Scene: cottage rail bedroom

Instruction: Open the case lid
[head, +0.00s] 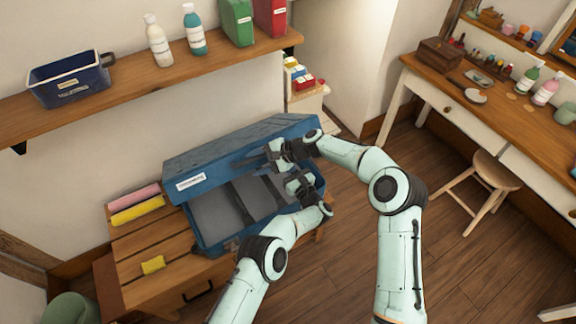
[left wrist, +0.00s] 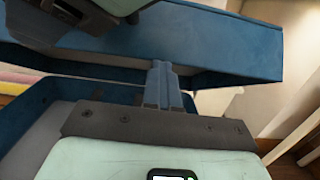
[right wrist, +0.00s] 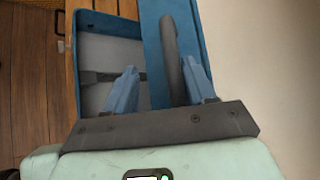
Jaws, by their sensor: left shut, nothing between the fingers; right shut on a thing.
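The blue case (head: 205,232) sits on a wooden slatted bench, its grey inside showing. Its blue lid (head: 225,143), with a white label, is raised partway and slopes over the back of the case. My right gripper (head: 272,152) is at the lid's front edge. In the right wrist view its fingers (right wrist: 160,85) stand on either side of a dark curved handle (right wrist: 171,60) on the lid. My left gripper (head: 293,182) is just below, over the open case. In the left wrist view its fingers (left wrist: 165,75) are together and empty, close to the lid's edge; contact is unclear.
Pink (head: 133,196) and yellow (head: 138,212) rolls and a small yellow item (head: 152,265) lie on the bench (head: 150,245) left of the case. A wall shelf (head: 130,85) with bottles and bins is above. A desk and stool (head: 497,172) stand right, with open floor between.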

